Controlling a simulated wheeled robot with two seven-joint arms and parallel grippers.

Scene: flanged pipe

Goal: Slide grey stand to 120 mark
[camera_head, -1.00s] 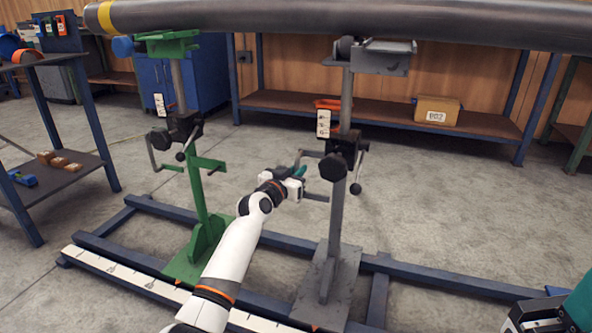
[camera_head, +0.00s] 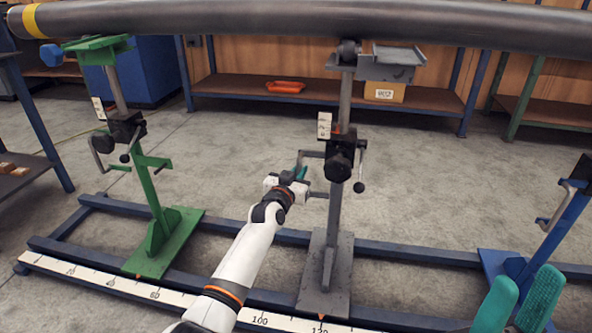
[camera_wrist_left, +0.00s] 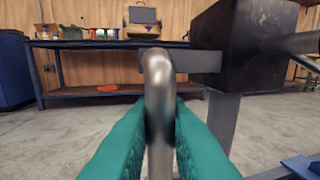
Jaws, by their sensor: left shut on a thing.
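The grey stand (camera_head: 334,215) stands upright under the grey pipe (camera_head: 250,17), on the blue rails. The orange pointer (camera_head: 321,317) at its foot is right by the printed 120 on the white scale (camera_head: 205,306), to the right of the 100. My left gripper (camera_head: 296,178) is shut on the bent grey handle on the stand's left side; this handle (camera_wrist_left: 158,95) stands between the teal fingers in the left wrist view. My right gripper (camera_head: 520,300) is at the bottom right, empty, its two teal fingers apart.
A green stand (camera_head: 155,200) supports the pipe on the left. A blue stand (camera_head: 560,230) is at the right, on the rails (camera_head: 420,257). A workbench (camera_head: 235,92) with an orange tray and a carton (camera_head: 385,92) is behind. The rails between the grey and blue stands are clear.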

